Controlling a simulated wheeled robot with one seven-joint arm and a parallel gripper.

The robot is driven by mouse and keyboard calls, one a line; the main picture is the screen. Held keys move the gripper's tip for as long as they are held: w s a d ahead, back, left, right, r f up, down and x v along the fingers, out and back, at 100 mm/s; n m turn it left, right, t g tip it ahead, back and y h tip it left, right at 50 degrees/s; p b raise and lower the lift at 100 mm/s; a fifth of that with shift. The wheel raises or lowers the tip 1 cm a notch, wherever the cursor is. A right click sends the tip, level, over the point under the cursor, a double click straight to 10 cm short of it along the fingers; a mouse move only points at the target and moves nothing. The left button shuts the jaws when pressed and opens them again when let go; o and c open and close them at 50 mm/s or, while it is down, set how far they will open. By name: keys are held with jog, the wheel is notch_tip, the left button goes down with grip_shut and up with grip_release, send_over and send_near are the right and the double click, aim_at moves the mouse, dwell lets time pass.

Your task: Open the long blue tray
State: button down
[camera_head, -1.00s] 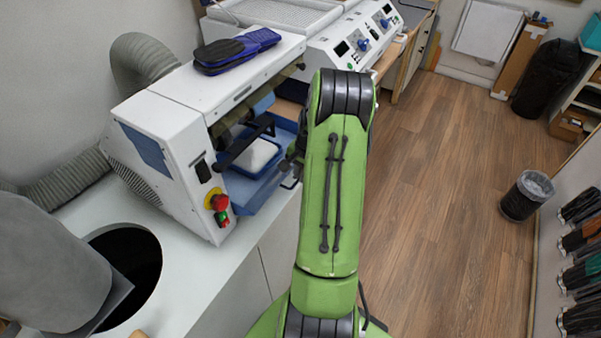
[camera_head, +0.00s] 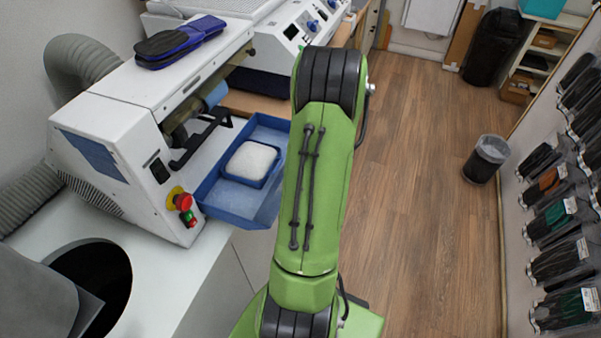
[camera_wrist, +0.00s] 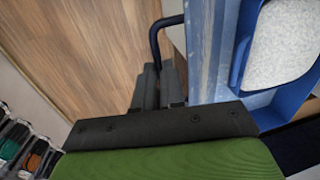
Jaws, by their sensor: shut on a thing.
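The long blue tray (camera_head: 238,214) sticks out from under the white machine in the head view. It carries a smaller blue dish with a white speckled block (camera_head: 250,160) in it. In the wrist view, the tray's side wall (camera_wrist: 207,62) runs down beside my gripper (camera_wrist: 160,68). The dark tray handle (camera_wrist: 155,36) curves out from that wall to the fingers. My gripper is shut on the handle, close to the wall. In the head view my gripper is hidden behind my green arm.
The white machine (camera_head: 120,115) has a black lever (camera_head: 195,145) above the tray and a red emergency button (camera_head: 183,201). Blue and black insoles (camera_head: 178,42) lie on its top. The wooden floor right of the arm is open, with a bin (camera_head: 486,158) farther off.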

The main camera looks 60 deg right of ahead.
jog(key=shift+r, duration=0.1)
jog(key=c, duration=1.2)
grip_release()
jog(key=s+r, duration=0.1)
jog(key=r, duration=0.4)
jog(key=s+r+p, duration=0.1)
jog(key=r, duration=0.4)
jog(key=r+p, duration=0.1)
jog(key=r, duration=0.4)
jog(key=shift+s+d+r, duration=0.15)
jog(key=shift+s+r, duration=0.05)
jog(key=shift+s, duration=0.2)
